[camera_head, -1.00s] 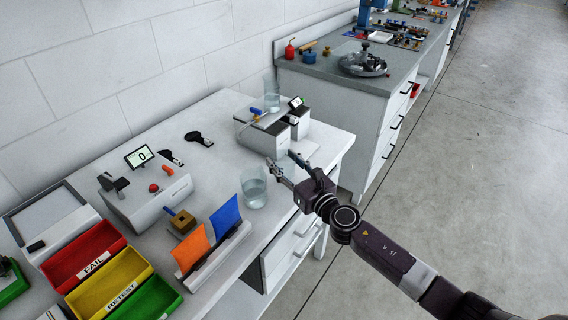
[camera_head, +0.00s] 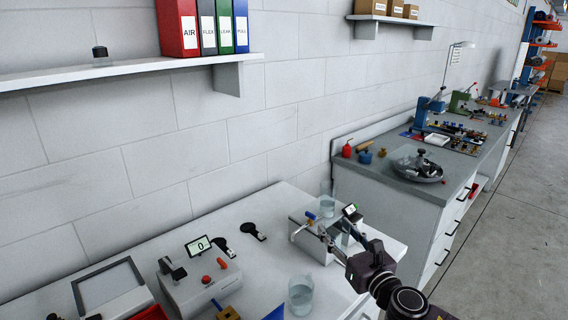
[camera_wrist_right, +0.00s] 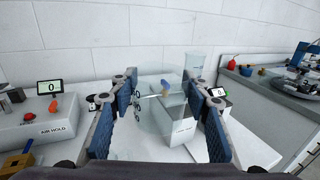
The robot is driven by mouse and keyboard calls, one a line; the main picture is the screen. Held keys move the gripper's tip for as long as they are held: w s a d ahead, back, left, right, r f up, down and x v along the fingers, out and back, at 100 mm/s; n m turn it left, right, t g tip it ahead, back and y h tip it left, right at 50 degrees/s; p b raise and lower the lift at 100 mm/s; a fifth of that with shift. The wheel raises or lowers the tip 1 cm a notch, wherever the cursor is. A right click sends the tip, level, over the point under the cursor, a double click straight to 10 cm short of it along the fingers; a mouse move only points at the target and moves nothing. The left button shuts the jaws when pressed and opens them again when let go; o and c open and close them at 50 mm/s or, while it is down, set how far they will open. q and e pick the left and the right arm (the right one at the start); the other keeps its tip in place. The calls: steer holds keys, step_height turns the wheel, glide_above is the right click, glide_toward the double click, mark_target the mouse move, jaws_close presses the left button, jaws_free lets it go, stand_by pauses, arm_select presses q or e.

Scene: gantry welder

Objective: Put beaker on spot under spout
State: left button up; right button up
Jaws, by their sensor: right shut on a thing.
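My right gripper (camera_head: 338,226) is at the front right of a white box unit with a thin bent metal spout (camera_head: 303,228). In the right wrist view its fingers (camera_wrist_right: 160,108) are shut on a clear beaker (camera_wrist_right: 153,120) with dark graduation marks. The beaker looks roughly upright. The unit and spout show through its glass, so I cannot tell the exact gap. The spot under the spout is not clearly visible. My left gripper is out of view.
Another glass (camera_head: 326,207) stands on or behind the unit. A tester with a display (camera_head: 199,246) is further left. A grey-topped bench (camera_head: 375,180) is at right.

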steer(key=s+a+f, duration=0.2)
steer(key=s+f, duration=0.2)
steer(key=s, duration=0.4)
steer(key=s+a+f, duration=0.3)
steer(key=s, duration=0.5)
steer(key=s+d+r+m+h, duration=0.1)
steer(key=s+d+r+h, duration=0.1)
steer(key=s, duration=0.5)
steer(key=s+d+r+m+h, duration=0.1)
steer(key=s+d+m+h, duration=0.1)
steer(key=s, duration=0.6)
steer(key=shift+d+r+t+h, duration=0.3)
steer(key=shift+d+r+h, duration=0.1)
steer(key=shift+d+h, duration=0.1)
steer(key=shift+s, duration=0.1)
